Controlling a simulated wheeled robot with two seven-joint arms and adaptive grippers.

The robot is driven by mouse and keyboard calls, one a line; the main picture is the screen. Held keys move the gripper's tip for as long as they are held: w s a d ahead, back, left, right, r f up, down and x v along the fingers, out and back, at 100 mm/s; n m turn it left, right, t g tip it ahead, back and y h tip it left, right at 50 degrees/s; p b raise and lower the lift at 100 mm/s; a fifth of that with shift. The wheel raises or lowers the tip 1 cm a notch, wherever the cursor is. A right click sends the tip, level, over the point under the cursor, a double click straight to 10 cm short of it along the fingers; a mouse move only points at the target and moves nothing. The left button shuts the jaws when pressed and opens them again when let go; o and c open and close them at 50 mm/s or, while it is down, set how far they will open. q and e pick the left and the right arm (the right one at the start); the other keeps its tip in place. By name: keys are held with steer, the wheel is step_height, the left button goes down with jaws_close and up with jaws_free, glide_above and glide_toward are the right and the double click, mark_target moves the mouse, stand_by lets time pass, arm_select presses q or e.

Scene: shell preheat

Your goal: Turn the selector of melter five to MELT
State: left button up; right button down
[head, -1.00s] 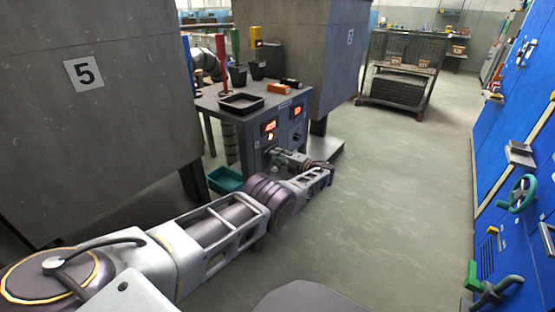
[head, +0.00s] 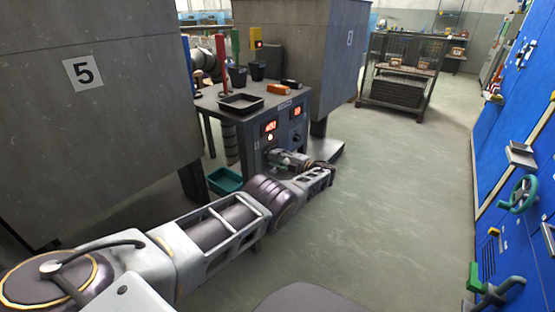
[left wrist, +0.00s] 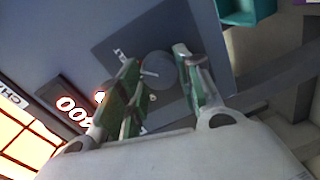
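The control cabinet (head: 284,124) stands beside the big grey unit marked 5 (head: 140,110). Its front carries lit red displays and dials. In the left wrist view a round grey selector knob (left wrist: 160,66) with a pale pointer mark sits on a darker panel plate (left wrist: 128,48). Small white labels near it are too blurred to read. My left gripper (left wrist: 154,60) is open, its green-padded fingers on either side of the knob; I cannot tell whether they touch it. In the head view my left gripper (head: 276,155) is at the lower cabinet front, hiding the knob. My right gripper is out of view.
A black tray (head: 241,104), dark cups and an orange block (head: 279,90) stand on the cabinet top. A teal crate (head: 225,181) lies on the floor beside the cabinet. A wire cart (head: 400,85) stands behind. A blue wall (head: 515,150) with handles is at right. The middle floor is clear.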

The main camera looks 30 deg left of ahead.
arm_select(q)
steer(key=o, duration=0.4)
steer(key=shift+d, duration=0.1)
steer(key=shift+d, duration=0.1)
steer(key=d, duration=0.9)
steer(key=shift+s+d+r, duration=0.35)
steer(key=shift+r, duration=0.05)
steer(key=shift+s+d, duration=0.1)
steer(key=shift+d, duration=0.9)
steer(key=shift+s, duration=0.1)
